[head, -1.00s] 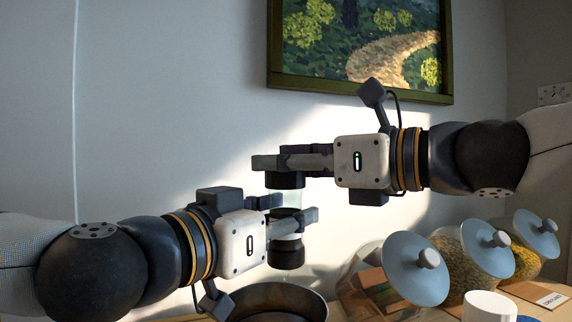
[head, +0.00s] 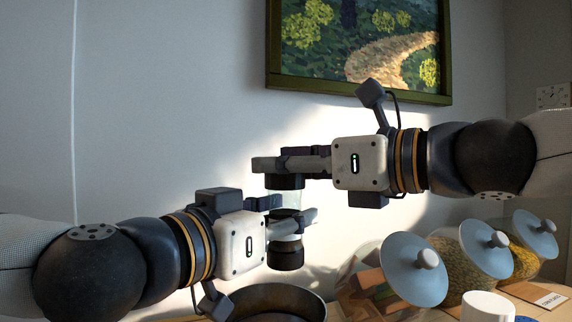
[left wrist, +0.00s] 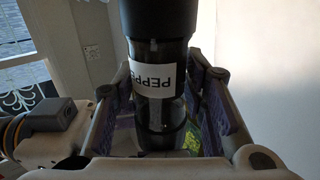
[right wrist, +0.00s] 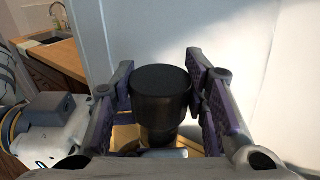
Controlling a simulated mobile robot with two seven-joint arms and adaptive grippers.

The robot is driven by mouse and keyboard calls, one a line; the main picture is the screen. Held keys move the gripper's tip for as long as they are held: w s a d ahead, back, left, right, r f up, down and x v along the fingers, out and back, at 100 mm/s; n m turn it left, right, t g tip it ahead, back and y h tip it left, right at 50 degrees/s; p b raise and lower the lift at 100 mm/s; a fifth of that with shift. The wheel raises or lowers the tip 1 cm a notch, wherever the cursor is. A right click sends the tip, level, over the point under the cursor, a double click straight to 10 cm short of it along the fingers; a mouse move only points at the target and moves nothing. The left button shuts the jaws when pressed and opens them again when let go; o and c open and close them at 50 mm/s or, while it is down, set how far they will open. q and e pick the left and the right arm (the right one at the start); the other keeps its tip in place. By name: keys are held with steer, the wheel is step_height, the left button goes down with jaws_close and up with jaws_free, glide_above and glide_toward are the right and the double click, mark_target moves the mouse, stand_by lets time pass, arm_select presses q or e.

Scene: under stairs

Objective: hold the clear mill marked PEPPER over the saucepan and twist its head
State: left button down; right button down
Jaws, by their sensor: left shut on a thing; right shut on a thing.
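The clear mill (head: 291,197) stands roughly upright in the head view, black at both ends. My left gripper (head: 292,212) is shut around its lower body. My right gripper (head: 277,160) is above, shut on the black upper end (right wrist: 160,84), which sits between its fingers in the right wrist view. In the left wrist view the label PEPPER (left wrist: 152,80) reads upside down on the mill, between the left fingers. The dark saucepan (head: 312,302) is below the mill, its near part cut off by the frame. The mill's black lower end (head: 286,256) is above the pan's far rim.
Several glass jars with pale blue lids (head: 414,268) stand on the counter to the right of the pan. A white mug (head: 488,305) is in front of them. A framed painting (head: 360,45) hangs on the wall behind my grippers. The wall around the mill is clear.

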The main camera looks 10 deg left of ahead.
steer(key=shift+s+a+f+m+t+h, duration=0.1)
steer(key=shift+a+f+m+t+h, duration=0.35)
steer(key=shift+m+t, duration=0.35)
steer(key=shift+d+m+t+h, duration=0.25)
steer(key=shift+m+t, duration=0.05)
steer(key=shift+t, duration=0.3)
steer(key=m+t+h, duration=0.3)
steer(key=shift+a+r+t, duration=0.1)
steer(key=shift+r+t, duration=0.2)
steer(key=c, duration=1.2)
jaws_free()
steer(key=shift+m+t+h, duration=0.4)
steer(key=shift+m+h, duration=0.1)
steer(key=shift+h, duration=0.2)
steer(key=o, duration=0.3)
steer(key=shift+o, duration=0.2)
steer(key=shift+w+d, duration=0.2)
steer(key=shift+d, duration=0.05)
steer(key=o, duration=0.5)
